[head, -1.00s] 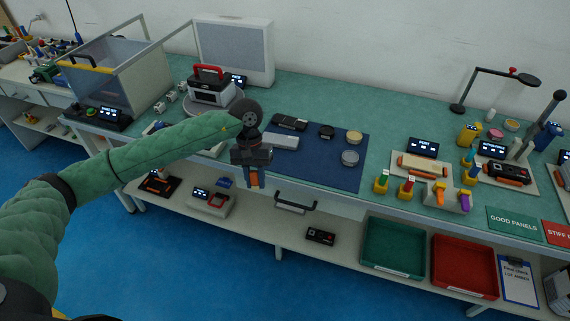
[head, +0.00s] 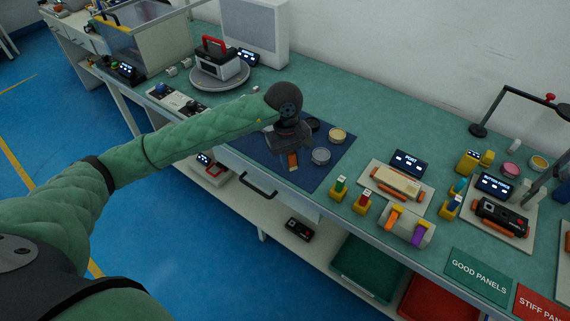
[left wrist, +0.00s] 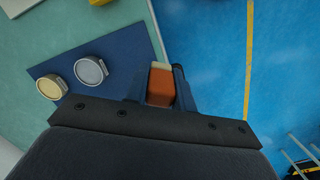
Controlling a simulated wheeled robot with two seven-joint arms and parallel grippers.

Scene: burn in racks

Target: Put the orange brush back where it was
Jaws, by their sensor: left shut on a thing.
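My left gripper (head: 292,157) is shut on the orange brush (head: 293,161), held around the front part of the blue mat (head: 318,176); its height above the mat is unclear. In the left wrist view the brush (left wrist: 160,88) sits between the two dark fingers, with a pale end at its tip. A whitish block (head: 424,241) on the bench to the right holds an orange handle (head: 393,218) and a purple handle (head: 418,233) side by side. My right gripper is not in view.
Round tins (head: 320,156) lie on the mat. Small yellow holders with green (head: 340,186) and red (head: 364,199) tops stand between mat and block. A tray with a cream panel (head: 398,183) lies behind them. A GOOD PANELS sign (head: 478,276) lies at the front right.

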